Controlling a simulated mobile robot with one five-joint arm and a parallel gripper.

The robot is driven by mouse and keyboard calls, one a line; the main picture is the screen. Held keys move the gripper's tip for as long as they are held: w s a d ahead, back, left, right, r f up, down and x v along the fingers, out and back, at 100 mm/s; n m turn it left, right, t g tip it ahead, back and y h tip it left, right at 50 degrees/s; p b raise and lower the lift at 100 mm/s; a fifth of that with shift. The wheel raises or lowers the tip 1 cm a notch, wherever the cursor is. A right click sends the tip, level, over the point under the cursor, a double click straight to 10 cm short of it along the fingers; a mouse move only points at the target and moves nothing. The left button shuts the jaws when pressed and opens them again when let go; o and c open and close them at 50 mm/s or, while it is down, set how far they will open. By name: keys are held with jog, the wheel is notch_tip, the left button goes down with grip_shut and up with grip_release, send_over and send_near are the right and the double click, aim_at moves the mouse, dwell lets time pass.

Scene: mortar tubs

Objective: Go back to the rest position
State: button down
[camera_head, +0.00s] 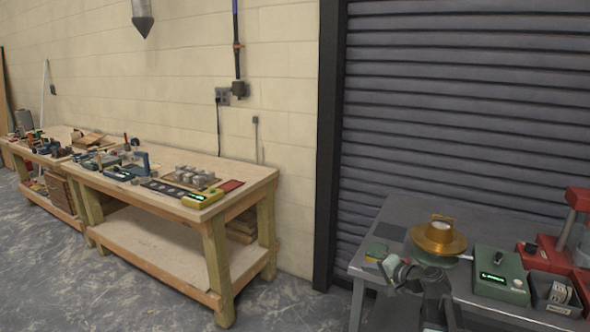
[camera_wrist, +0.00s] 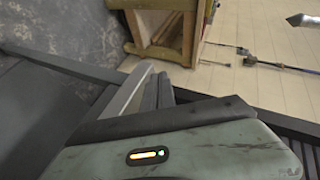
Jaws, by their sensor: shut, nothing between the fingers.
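My gripper (camera_head: 394,268) is at the lower right of the head view, in front of the grey metal table (camera_head: 375,233). My folded arm shows beside it at the bottom edge. In the wrist view my gripper (camera_wrist: 158,88) has its dark fingers together, with nothing between them. Its grey-green housing with a small lit display fills the bottom of that view. The picture does not show clearly whether the gripper touches the table.
On the metal table stand a brass bowl-like device (camera_head: 438,238), a green box with a display (camera_head: 499,275), a dark tray (camera_head: 553,294) and a red machine (camera_head: 574,240). Wooden workbenches (camera_head: 150,222) with tools line the left wall. The floor before them is clear.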

jog(key=s+a+f+n+g+b, duration=0.1)
jog(key=s+a+f+n+g, duration=0.15)
jog(key=a, duration=0.35)
jog(key=s+a+f+n+g, duration=0.1)
jog(key=s+a+f+g, duration=0.1)
jog(key=a+f, duration=0.35)
jog(key=s+a+f+n+g+h+b, duration=0.1)
jog(key=s+a+f+n+g+h, duration=0.1)
jog(key=s+a+f+n+g, duration=0.4)
jog(key=s+d+f+m+h, duration=0.1)
jog(key=s+d+f+h, duration=0.3)
jog(key=s+d, duration=0.5)
notch_tip(320, 180, up, 14)
jog(key=s+a+p, duration=0.1)
jog(key=p, duration=1.1)
jog(key=shift+a+g+h+p, duration=0.15)
jog(key=shift+g+h+p, duration=0.15)
jog(key=shift+g+h, duration=0.15)
jog(key=shift+f, duration=0.15)
